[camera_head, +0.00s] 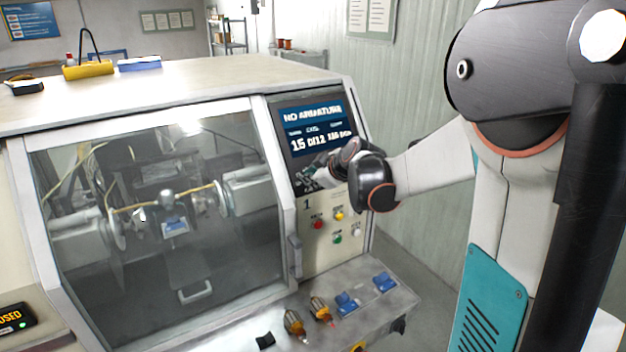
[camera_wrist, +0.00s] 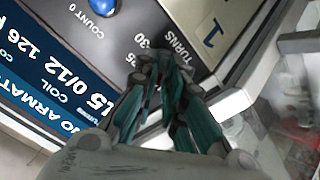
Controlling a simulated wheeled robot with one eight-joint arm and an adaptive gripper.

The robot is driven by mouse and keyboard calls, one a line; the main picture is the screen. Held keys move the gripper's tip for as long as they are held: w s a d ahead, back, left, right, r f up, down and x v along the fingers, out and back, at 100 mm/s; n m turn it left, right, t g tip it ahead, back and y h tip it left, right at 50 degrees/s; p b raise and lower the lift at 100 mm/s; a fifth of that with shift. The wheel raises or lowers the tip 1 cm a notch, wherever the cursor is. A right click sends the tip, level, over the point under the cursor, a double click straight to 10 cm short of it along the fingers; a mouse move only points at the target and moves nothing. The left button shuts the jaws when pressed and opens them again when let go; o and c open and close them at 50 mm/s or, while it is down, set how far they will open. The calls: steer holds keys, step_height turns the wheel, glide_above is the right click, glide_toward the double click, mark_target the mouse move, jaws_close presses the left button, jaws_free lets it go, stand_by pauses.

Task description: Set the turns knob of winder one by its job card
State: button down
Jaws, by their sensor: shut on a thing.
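Winder one (camera_head: 300,225) is the large machine with a clear front window and a "1" on its side panel. Its screen (camera_head: 313,125) reads "NO ARMATURE", with 15, 0/12 and what looks like 126 RPM. My gripper (camera_head: 318,172) is at the panel just below the screen. In the wrist view, my gripper (camera_wrist: 160,72) has its fingers closed at the "TURNS" label (camera_wrist: 176,47), with dial numbers beside it. The turns knob is mostly hidden between the fingers, so its pointer cannot be read. I cannot make out a job card for certain.
Red, yellow, green and white buttons (camera_head: 338,226) sit below my gripper. The front ledge (camera_head: 365,318) holds two copper-wound parts (camera_head: 322,310) and blue pieces (camera_head: 384,282). A blue button (camera_wrist: 103,6) is near the screen in the wrist view. Sheets (camera_head: 371,16) hang on the back wall.

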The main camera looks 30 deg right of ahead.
steer(key=m+b, duration=0.2)
steer(key=m, duration=0.6)
steer(key=m+b, duration=0.2)
steer(key=m, duration=0.6)
steer(key=m+b, duration=0.2)
steer(key=m, duration=0.7)
steer(key=shift+s+d+f, duration=0.1)
steer(key=shift+d+f, duration=0.2)
steer(key=shift+d, duration=0.1)
steer(key=shift+m, duration=0.3)
steer(key=c, duration=1.7)
jaws_free()
step_height(320, 180, up, 10)
